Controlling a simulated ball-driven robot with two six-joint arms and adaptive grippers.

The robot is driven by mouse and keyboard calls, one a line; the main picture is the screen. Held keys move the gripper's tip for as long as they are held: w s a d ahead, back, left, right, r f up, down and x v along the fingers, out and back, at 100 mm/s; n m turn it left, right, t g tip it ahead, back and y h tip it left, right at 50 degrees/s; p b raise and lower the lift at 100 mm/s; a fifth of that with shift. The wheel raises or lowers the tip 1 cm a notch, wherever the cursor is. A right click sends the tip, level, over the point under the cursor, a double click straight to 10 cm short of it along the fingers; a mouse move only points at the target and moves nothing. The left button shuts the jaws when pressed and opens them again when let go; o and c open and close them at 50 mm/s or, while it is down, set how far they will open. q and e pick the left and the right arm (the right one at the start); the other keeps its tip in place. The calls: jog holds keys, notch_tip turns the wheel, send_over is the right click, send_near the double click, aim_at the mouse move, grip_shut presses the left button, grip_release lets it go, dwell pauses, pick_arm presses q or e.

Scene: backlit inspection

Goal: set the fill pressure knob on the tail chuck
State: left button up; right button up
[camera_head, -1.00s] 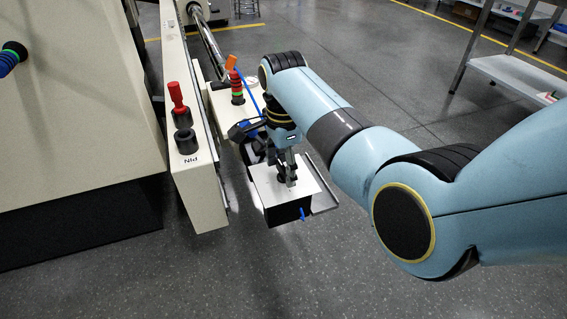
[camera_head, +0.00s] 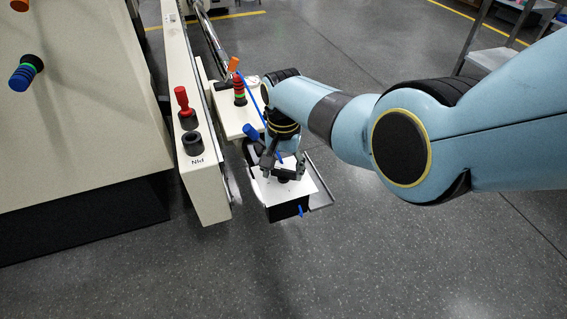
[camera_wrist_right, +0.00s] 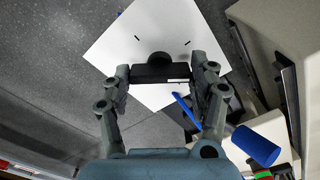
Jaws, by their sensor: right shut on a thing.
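A white plate (camera_head: 303,196) tops a dark box (camera_head: 288,212) at the middle of the head view. The plate also fills the top of the right wrist view (camera_wrist_right: 125,40), with two short dark marks on it. A black knob (camera_wrist_right: 160,72) with a bar-shaped grip and a round part behind it stands at the plate. My right gripper (camera_head: 284,172) is over the plate, its fingers on the two ends of the knob's bar. It also shows in the wrist view (camera_wrist_right: 161,74), shut on the knob. In the head view the fingers mostly hide the knob. My left gripper is out of view.
A beige rail (camera_head: 207,200) with a red-handled knob (camera_head: 182,99) stands left of the plate. A banded red and green post (camera_head: 239,92) and a blue cylinder (camera_wrist_right: 256,146) are close to my wrist. Grey floor (camera_head: 400,250) is open at the front right.

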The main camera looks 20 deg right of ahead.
aim_at(284, 170)
jog(key=n+p, duration=0.1)
jog(key=n, duration=0.5)
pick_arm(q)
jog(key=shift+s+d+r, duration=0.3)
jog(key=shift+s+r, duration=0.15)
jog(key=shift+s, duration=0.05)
pick_arm(e)
jog(key=shift+n, duration=0.6)
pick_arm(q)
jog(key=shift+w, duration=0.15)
pick_arm(e)
jog(key=o, duration=1.2)
jog(key=shift+r, duration=0.7)
notch_tip(284, 170, up, 11)
jog(key=shift+f, duration=0.2)
